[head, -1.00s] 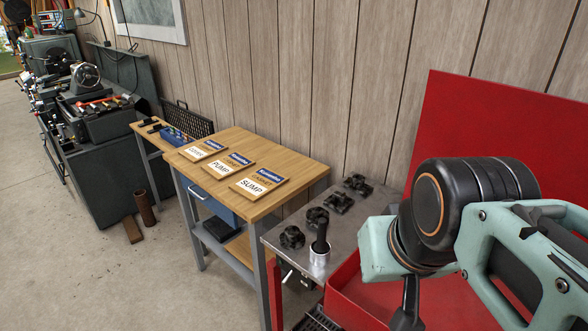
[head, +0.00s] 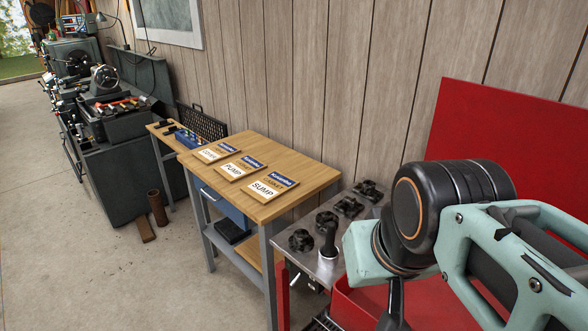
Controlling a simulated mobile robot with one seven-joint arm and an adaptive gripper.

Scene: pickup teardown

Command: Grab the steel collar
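A small light-grey cylinder (head: 328,264), which may be the steel collar, stands at the front of the metal-topped bench (head: 312,215). A black upright piece (head: 329,238) rises from it; I cannot tell whether the cylinder is a ring around that piece. My arm fills the right side of the head view, to the right of the cylinder and apart from it. A dark part at its lower end (head: 394,308), probably my gripper, runs off the bottom edge. Its fingertips are hidden, so I cannot see whether it is open or holds anything.
Several black knob-like parts (head: 301,240) sit on the metal top. A red box with a raised red panel (head: 500,135) is behind and under my arm. A wooden bench (head: 270,155) with several signs (head: 267,187) stands left. The floor at left is mostly clear.

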